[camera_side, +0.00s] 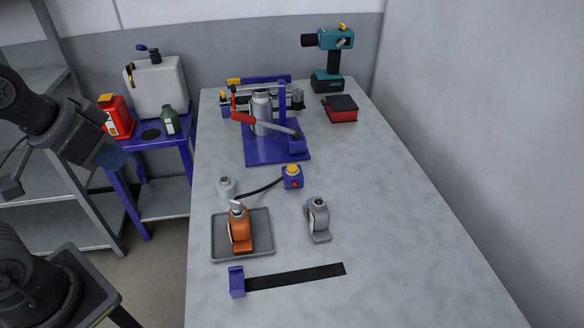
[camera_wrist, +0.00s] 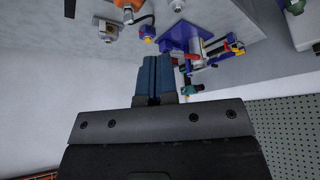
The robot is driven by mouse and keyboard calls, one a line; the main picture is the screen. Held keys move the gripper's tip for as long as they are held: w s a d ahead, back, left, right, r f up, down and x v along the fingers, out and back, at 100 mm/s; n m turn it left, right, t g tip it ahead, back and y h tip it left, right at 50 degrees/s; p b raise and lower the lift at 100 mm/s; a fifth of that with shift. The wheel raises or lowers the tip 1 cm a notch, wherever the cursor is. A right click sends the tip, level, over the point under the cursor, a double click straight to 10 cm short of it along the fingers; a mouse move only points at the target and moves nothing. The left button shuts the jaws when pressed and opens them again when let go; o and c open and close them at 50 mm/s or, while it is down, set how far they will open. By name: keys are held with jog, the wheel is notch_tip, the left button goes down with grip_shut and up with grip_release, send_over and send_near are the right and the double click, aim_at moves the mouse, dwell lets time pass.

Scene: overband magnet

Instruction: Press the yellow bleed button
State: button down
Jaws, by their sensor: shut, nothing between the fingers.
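The yellow button (camera_side: 292,169) sits on top of a small blue box (camera_side: 293,182) on the grey bench. The box has a red spot on its front and a black cable running left from it. In the wrist view the yellow button (camera_wrist: 148,40) shows just beyond my fingertips, apart from them, upside down. My gripper (camera_side: 113,158) hangs at the left of the side view, off the bench and well away from the button. Its blue fingers (camera_wrist: 153,60) are shut and empty in the wrist view.
A grey tray (camera_side: 219,249) holds an orange device. A grey device (camera_side: 317,217) stands right of it. A blue lever press (camera_side: 255,155) stands behind the button. A black strip (camera_side: 300,277) lies in front. The bench's right side is clear.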

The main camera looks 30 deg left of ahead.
jog(key=m+t+h, duration=0.1)
jog(key=m+t, duration=0.2)
jog(key=m, duration=0.8)
send_over(293, 169)
notch_tip(293, 169, down, 12)
jog(key=shift+w+r, duration=0.1)
jog(key=shift+r, duration=0.1)
jog(key=shift+f, duration=0.1)
jog(key=shift+f, duration=4.3)
jog(key=shift+f, duration=0.15)
jog(key=shift+f, duration=0.25)
